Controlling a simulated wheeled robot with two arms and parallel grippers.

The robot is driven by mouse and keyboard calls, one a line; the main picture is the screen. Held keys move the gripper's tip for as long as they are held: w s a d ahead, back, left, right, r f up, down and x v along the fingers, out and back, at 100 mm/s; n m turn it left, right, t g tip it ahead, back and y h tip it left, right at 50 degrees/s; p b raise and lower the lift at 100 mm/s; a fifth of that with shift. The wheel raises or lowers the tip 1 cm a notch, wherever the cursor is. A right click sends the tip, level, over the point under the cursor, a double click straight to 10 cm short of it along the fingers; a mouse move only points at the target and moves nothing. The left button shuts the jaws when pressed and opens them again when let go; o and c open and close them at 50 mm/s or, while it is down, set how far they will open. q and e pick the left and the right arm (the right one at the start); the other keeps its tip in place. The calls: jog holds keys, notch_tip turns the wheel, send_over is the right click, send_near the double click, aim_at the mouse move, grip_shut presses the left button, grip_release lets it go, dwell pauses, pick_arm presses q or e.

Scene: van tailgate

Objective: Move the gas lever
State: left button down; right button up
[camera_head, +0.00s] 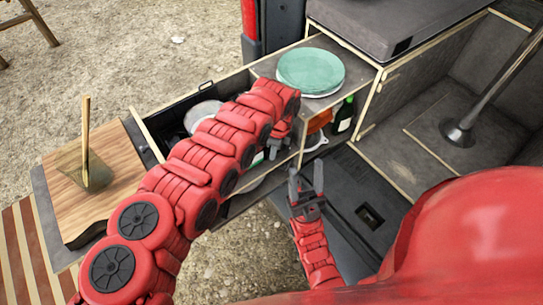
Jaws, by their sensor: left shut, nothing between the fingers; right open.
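I cannot make out the gas lever; it may be hidden in the cabinet behind my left arm. My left arm reaches from the lower left over the open drawer to the cabinet front. Its gripper (276,150) points down at the cabinet opening, partly hidden by the arm, and is shut with nothing seen in it. My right gripper (305,183) is open and empty, pointing up in front of the cabinet, to the right of the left gripper and apart from it.
Turquoise plates (310,71) sit on the cabinet top. A green bottle (343,115) and an orange object (319,121) stand in the compartment below. A metal pole (492,92) stands at right.

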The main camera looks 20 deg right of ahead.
pick_arm(q)
jog(key=d, duration=0.1)
jog(key=s+r+b, duration=0.1)
jog(key=d, duration=0.1)
jog(key=shift+s+d+r, duration=0.2)
jog(key=shift+s+d, duration=0.05)
jog(key=shift+d, duration=0.1)
jog(key=shift+r, duration=0.1)
notch_tip(320, 180, up, 17)
jog(key=d+b, duration=0.1)
jog(key=b, duration=0.3)
jog(key=shift+s+d+b, duration=0.25)
jog(key=shift+s+b, duration=0.05)
jog(key=shift+s, duration=0.15)
